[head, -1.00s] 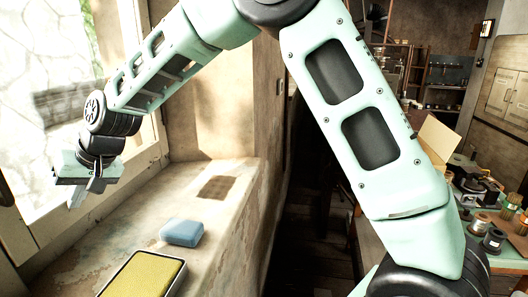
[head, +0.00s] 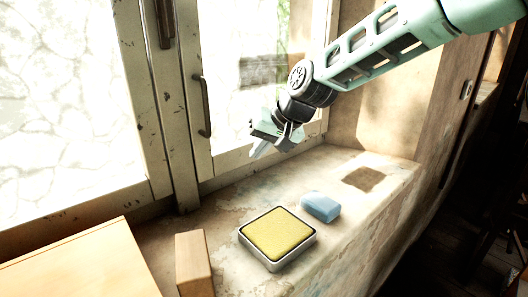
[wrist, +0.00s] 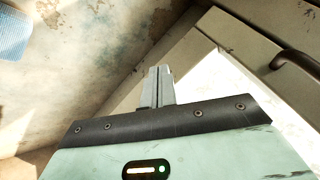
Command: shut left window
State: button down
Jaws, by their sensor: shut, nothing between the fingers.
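The left window (head: 133,95) has a worn, pale frame and bright glass at the left of the head view. A dark handle (head: 165,22) shows near its right edge at the top. I cannot tell whether it stands slightly ajar. The right window (head: 197,140) has a dark upright handle (head: 204,105) on its left stile. My gripper (head: 257,152) is shut and empty in front of the right window, above the sill and right of that handle. In the wrist view its fingers (wrist: 160,84) are together, with a pale window frame (wrist: 235,40) and dark handle (wrist: 298,66) to the right.
On the stone sill (head: 225,205) are a yellow pad in a tray (head: 278,235), a blue block (head: 320,207) and a wooden block (head: 194,265). A tan box-like surface (head: 85,265) fills the lower left. Bare sill lies between the pad and the windows.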

jog(key=s+r+b, duration=0.3)
jog(key=s+r, duration=0.2)
jog(key=r, duration=0.2)
jog(key=s+d+f+n+g+h, duration=0.1)
jog(key=s+f, duration=0.2)
jog(key=s, duration=0.2)
jog(key=s+d+f+n+g+b, duration=0.1)
jog(key=s+f, duration=0.3)
jog(key=s, duration=0.2)
jog(key=s+d+f+n+h+b, duration=0.1)
jog(key=s+f, duration=0.3)
jog(key=s, duration=0.1)
jog(key=shift+s+d+f+g+h, duration=0.2)
jog(key=shift+s+g+h, duration=0.1)
jog(key=shift+g, duration=0.1)
jog(key=s+d+f+n+h, duration=0.1)
jog(key=s+d+f, duration=0.3)
jog(key=s, duration=0.3)
jog(key=s+d+f+n+g+h+b, duration=0.1)
jog(key=s+d+f+n, duration=0.1)
jog(key=s+d+f, duration=0.2)
jog(key=s+d, duration=0.1)
jog(key=s, duration=0.1)
jog(key=shift+s+f+g+h, duration=0.2)
jog(key=shift+s+g+h, duration=0.1)
jog(key=shift+s+h, duration=0.1)
